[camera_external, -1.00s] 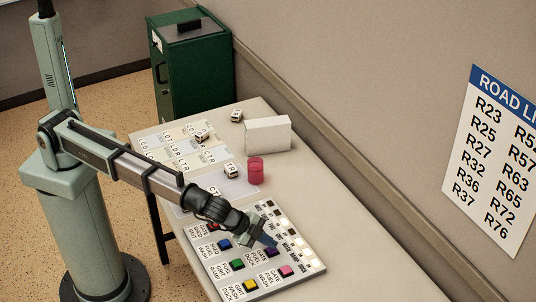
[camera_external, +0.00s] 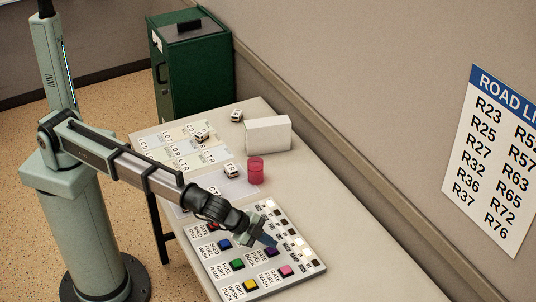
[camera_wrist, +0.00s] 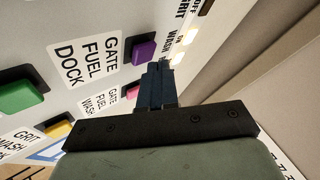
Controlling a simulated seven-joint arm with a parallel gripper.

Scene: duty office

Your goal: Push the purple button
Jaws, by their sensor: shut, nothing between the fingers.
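The purple button (camera_external: 272,253) sits on the white panel (camera_external: 257,290), in the row labelled GATE FUEL DOCK. My gripper (camera_external: 271,242) is shut and empty, with its blue fingertips just above and behind the purple button in the external view. In the wrist view, the purple button (camera_wrist: 144,52) shows just above and left of the fingertips (camera_wrist: 159,70). I cannot tell whether the fingertips touch the button or the panel.
Other buttons are close by: pink (camera_external: 286,271), green (camera_external: 237,264), blue (camera_external: 225,243) and yellow (camera_external: 250,285). Small indicator lights (camera_external: 304,252) line the panel's right edge. A red cup (camera_external: 256,171) and a white box (camera_external: 268,134) stand farther back. The wall is to the right.

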